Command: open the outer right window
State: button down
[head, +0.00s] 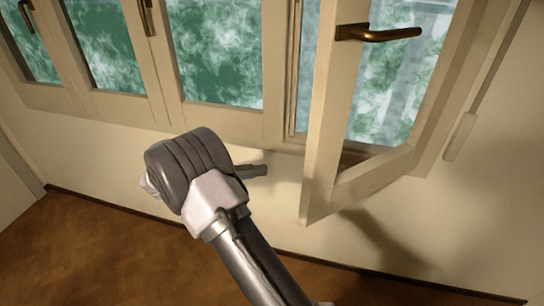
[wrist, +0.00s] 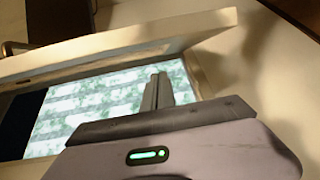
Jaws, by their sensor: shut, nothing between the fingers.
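The outer right window (head: 322,120) stands open, its cream sash swung into the room in the head view. Its brass handle (head: 385,34) is high on the sash and sticks out to the right. My gripper (head: 265,170) is left of the sash's lower part in the picture, apart from the handle. In the wrist view my gripper (wrist: 158,78) shows two dark fingers closed together with nothing between them. The sash (wrist: 120,40) crosses above the fingers in that view, with bright glass behind them. I cannot tell whether the fingers touch the sash.
Several other window panes to the left are shut, with brass handles (head: 146,17) on their frames. A cream wall (head: 100,150) runs below the windows, down to a brown wooden floor (head: 90,250). The floor at left is clear. A pale rod (head: 462,135) hangs at the right.

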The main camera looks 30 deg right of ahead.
jog(key=s+d+f+h+b, duration=0.1)
jog(key=s+d+b, duration=0.3)
jog(key=d, duration=0.5)
jog(key=shift+s+f+b, duration=0.2)
jog(key=shift+s+b, duration=0.1)
jog(key=shift+s, duration=0.8)
jog(key=shift+s+a, duration=0.1)
